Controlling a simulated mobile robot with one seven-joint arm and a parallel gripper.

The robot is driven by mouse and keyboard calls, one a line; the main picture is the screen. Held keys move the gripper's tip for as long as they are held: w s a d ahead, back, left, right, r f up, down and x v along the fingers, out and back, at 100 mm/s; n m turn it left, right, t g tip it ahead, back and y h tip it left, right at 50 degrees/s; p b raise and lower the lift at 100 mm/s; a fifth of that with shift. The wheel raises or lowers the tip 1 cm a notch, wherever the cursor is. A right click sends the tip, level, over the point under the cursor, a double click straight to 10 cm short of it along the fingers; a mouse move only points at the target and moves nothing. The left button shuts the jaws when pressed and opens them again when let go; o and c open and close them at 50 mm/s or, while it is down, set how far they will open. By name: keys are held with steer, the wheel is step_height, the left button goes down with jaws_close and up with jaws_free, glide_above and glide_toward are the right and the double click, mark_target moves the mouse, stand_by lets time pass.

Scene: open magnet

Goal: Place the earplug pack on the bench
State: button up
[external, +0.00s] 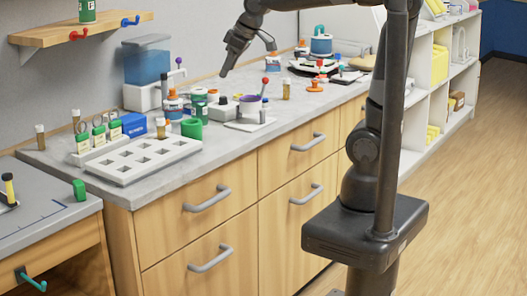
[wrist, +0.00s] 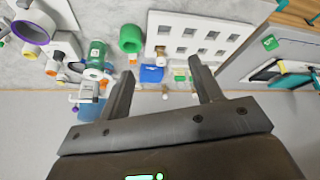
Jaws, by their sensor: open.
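No item is clearly readable as the earplug pack. Candidates are the small green-and-white packs (external: 99,136) standing in a row at the back of the white slotted rack, and a small green block (external: 79,190) on the lower grey desk. The green block also shows at the upper right of the wrist view (wrist: 270,42). The grey bench top (external: 225,135) carries the rack and many items. My gripper (external: 226,66) is above the bench, right of the rack. In the wrist view my gripper (wrist: 161,66) is open, with nothing held between its fingers.
The white slotted rack (external: 145,160) has empty slots in front. A blue box (external: 133,124), a green ring (external: 192,128), bottles and a blue tank (external: 146,66) crowd the bench. A hook shelf (external: 80,30) hangs above. The lower desk (external: 40,207) has clear surface.

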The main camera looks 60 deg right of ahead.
steer(key=s+d+f+m, duration=0.2)
steer(key=s+d+f, duration=0.1)
steer(key=s+d, duration=0.2)
steer(key=s+d+f+m+h, duration=0.1)
steer(key=s+d+f+m, duration=0.1)
steer(key=s+d, duration=0.4)
steer(key=s+f, duration=0.1)
steer(key=s, duration=0.3)
steer(key=shift+s+d+f+m+t+h, duration=0.2)
steer(key=shift+d+f+m+t+h, duration=0.05)
steer(key=shift+m+t+h, duration=0.05)
